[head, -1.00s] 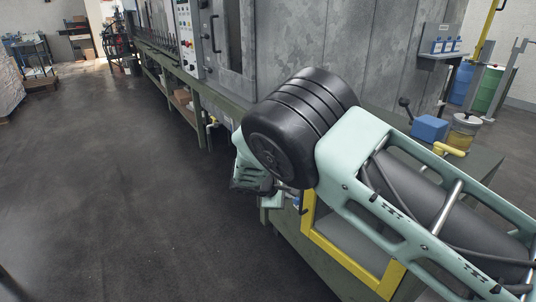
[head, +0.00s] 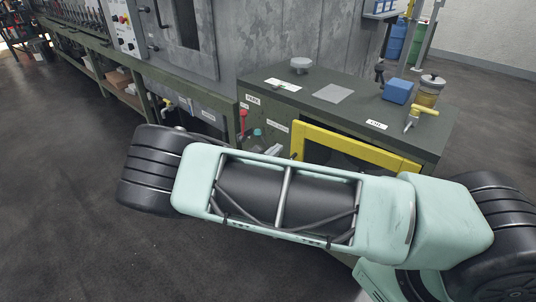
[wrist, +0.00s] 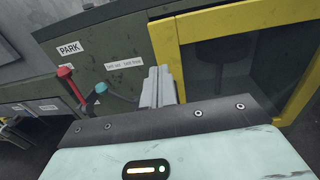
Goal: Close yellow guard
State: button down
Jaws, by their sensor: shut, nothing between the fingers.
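The yellow guard (head: 360,148) is a yellow frame on the front of the green cabinet, partly hidden behind my arm in the head view. In the wrist view its frame (wrist: 235,17) fills the upper right, with a dark pane or opening inside. I cannot tell for certain whether it sits flush with the cabinet. My gripper (wrist: 160,82) is shut and empty. Its pale fingertips are just left of the frame's left post in the picture; contact cannot be told. In the head view my arm mostly hides the gripper.
The green cabinet (head: 275,98) has a PARK label and a red-handled lever (wrist: 68,80) beside a teal-tipped one (wrist: 100,88). On its top are a blue box (head: 398,91), a jar (head: 429,93) and a yellow tap-like handle (head: 414,117). Open floor lies to the left.

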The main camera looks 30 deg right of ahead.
aim_at(295, 133)
jog(key=x, duration=0.9)
